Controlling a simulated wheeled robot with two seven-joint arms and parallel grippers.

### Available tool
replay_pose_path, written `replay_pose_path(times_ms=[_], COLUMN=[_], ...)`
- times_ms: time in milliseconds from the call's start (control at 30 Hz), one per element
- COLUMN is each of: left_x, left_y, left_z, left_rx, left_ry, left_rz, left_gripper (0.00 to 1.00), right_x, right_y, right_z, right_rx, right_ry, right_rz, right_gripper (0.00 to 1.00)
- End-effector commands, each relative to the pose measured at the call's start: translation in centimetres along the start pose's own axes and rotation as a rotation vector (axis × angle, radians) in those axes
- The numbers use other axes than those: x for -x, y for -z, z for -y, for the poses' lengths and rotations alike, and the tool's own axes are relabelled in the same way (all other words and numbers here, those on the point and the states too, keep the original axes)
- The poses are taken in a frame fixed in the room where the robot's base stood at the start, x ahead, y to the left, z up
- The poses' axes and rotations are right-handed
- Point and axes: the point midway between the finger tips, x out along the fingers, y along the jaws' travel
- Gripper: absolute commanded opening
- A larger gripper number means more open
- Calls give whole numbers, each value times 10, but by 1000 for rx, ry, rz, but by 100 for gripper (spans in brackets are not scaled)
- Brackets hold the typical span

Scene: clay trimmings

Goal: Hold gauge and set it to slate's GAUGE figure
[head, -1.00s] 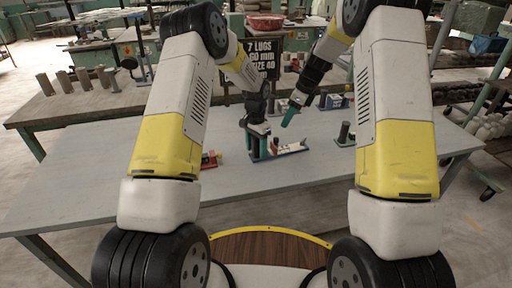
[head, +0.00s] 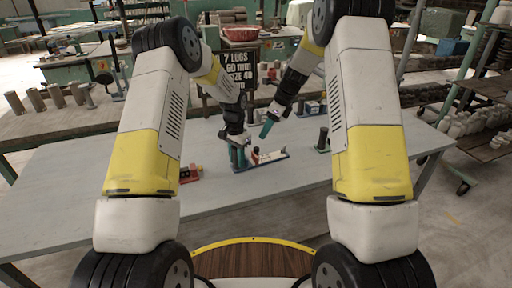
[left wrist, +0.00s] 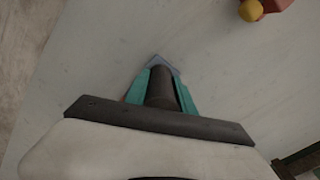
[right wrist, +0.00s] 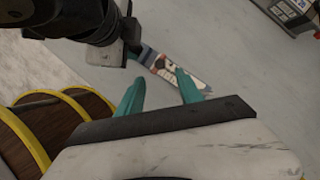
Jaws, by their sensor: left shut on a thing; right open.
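The gauge (head: 272,158) is a long pale strip with blue edges, a dark and red slider part and a dark post at its left end. My left gripper (head: 238,158) is shut on the gauge's post; the left wrist view shows its teal fingers around the dark post (left wrist: 160,90). My right gripper (head: 266,129) is open and empty, above the gauge. In the right wrist view the gauge (right wrist: 188,73) shows beyond the open fingers.
A red block with a yellow knob (head: 189,173) lies left of the gauge on the grey table (head: 100,200). The table's front is clear.

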Motion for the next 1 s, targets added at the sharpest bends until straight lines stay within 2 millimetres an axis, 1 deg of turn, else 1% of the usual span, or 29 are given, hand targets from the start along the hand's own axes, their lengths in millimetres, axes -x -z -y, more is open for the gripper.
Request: replay_pose_path(times_ms=[33,200,300,400,500,600,867,967,1000], left_x=[1,1,1,1,1,1,1,1,1], left_y=[0,0,1,1,1,1,1,1,1], left_z=[0,0,0,0,0,0,0,0,0], left_rx=[0,0,0,0,0,0,0,0,0], left_ry=[1,1,1,1,1,1,1,1,1], left_rz=[-1,-2,-2,-2,-2,-2,-2,-2,-2], left_gripper=[0,0,0,0,0,0,0,0,0], right_x=[-12,-47,-64,-77,-86,-90,-90,-90,-90], right_y=[1,0,1,0,0,0,0,0,0], right_z=[-1,-1,-1,0,0,0,0,0,0], right_rx=[-1,-1,-1,-1,0,0,-1,-1,-1], right_ry=[-5,-4,-3,-1,-2,-1,0,0,0], right_rz=[-2,-2,-1,-1,0,0,0,0,0], right_gripper=[43,43,43,43,43,43,43,25,17])
